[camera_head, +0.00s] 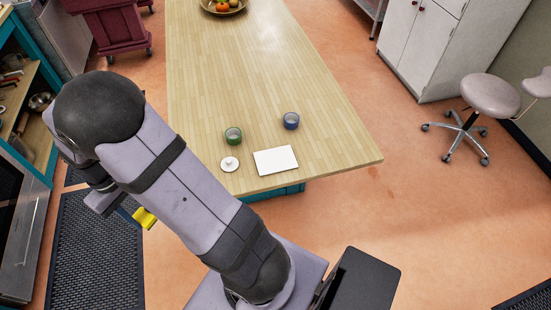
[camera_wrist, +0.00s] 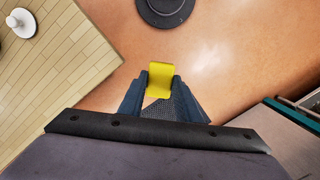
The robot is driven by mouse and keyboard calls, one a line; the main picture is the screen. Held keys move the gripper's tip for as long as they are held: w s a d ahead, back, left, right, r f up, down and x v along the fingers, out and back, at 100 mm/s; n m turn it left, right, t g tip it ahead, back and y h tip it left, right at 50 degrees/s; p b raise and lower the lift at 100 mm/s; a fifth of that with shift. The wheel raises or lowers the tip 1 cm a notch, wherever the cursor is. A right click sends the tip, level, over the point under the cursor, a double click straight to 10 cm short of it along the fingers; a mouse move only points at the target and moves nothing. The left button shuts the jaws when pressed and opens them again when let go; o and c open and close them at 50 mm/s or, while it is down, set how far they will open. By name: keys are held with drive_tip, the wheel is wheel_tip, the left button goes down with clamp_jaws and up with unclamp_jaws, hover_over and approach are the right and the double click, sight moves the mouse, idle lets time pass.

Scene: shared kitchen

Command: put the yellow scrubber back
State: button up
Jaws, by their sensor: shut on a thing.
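The yellow scrubber (camera_wrist: 161,76) is held between the fingertips of my gripper (camera_wrist: 160,92) in the wrist view. In the head view the scrubber (camera_head: 144,218) shows as a small yellow piece just left of my arm, over the floor beside the table's front left side. My gripper is shut on it and is mostly hidden behind my arm in the head view. Part of the scrubber is hidden between the fingers.
A wooden table (camera_head: 240,75) bears a green roll (camera_head: 233,135), a blue roll (camera_head: 291,120), a white square (camera_head: 276,160) and a small white round thing (camera_head: 229,164). A shelf unit (camera_head: 40,120) stands at the left. Dark mats (camera_head: 95,250) lie on the floor. A stool (camera_head: 490,95) stands right.

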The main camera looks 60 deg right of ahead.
drive_tip(key=shift+w+d, duration=0.15)
drive_tip(key=shift+d, duration=0.35)
drive_tip(key=s+d+r+n+b, duration=0.1)
drive_tip(key=s+d+n+b, duration=0.1)
drive_tip(key=d, duration=1.3)
drive_tip(key=s+d+n+b, duration=0.2)
drive_tip(key=d+n, duration=0.1)
drive_tip(key=d, duration=1.2)
drive_tip(key=s+d+r+n+h+b, duration=0.1)
drive_tip(key=s+d+r+n, duration=0.1)
drive_tip(key=s+d, duration=0.85)
drive_tip(key=s+d+r+n+b, duration=0.1)
drive_tip(key=s+d+n+b, duration=0.1)
drive_tip(key=s+d, duration=0.85)
drive_tip(key=shift+s+a+f+p, duration=0.35)
drive_tip(key=shift+f+p, duration=0.2)
drive_tip(key=shift+f, duration=1.1)
drive_tip(key=shift+s+a+f+p, duration=0.35)
drive_tip(key=shift+f+p, duration=0.2)
drive_tip(key=shift+f, duration=1.1)
drive_tip(key=shift+s+a+f+p, duration=0.35)
drive_tip(key=shift+f+p, duration=0.2)
drive_tip(key=shift+f, duration=1.1)
drive_tip(key=shift+f, duration=0.15)
drive_tip(key=o, duration=1.1)
drive_tip(key=shift+o, duration=0.2)
